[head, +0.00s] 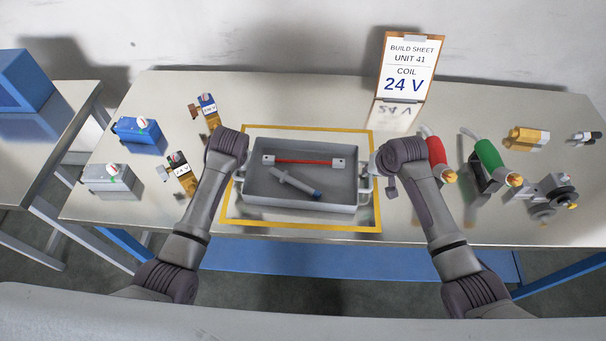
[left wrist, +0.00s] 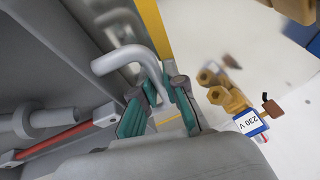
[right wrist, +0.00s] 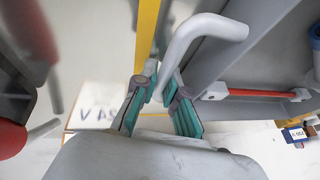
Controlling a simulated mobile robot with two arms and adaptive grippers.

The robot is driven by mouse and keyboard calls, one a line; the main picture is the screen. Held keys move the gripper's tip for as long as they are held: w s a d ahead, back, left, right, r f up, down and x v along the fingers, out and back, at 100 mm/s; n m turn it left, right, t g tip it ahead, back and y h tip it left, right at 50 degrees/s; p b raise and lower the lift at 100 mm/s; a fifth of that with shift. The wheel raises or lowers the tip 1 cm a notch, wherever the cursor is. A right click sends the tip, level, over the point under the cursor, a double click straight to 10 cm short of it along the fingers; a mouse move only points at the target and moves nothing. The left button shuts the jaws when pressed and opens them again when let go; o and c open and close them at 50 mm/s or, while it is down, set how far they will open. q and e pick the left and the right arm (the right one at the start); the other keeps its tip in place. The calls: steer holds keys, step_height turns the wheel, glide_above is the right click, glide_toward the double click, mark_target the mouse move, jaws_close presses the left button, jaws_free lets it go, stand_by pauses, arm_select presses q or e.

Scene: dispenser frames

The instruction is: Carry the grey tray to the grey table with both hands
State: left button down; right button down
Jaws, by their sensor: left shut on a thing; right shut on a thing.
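The grey tray (head: 300,201) is in the middle of the workbench, within a yellow outline. It holds a red rod with grey end blocks (head: 303,161) and a grey cylinder with a blue end (head: 297,184). My left gripper (left wrist: 157,100) is shut on the tray's left handle (left wrist: 127,56). My right gripper (right wrist: 158,100) is shut on the right handle (right wrist: 198,34). In the head view my arms partly hide both grips. I cannot tell whether the tray touches the bench. A table with grey legs (head: 75,92) stands at the left.
A blue bin (head: 25,78) is on the left table. Blue and grey boxes (head: 140,137) and small labelled parts stand left of the tray. Red and green cylinders (head: 488,155) and metal fittings stand right. A build sheet reading 24 V (head: 407,72) stands behind.

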arm_select(q)
steer(key=shift+r, duration=0.15)
arm_select(e)
steer(key=shift+r, duration=0.15)
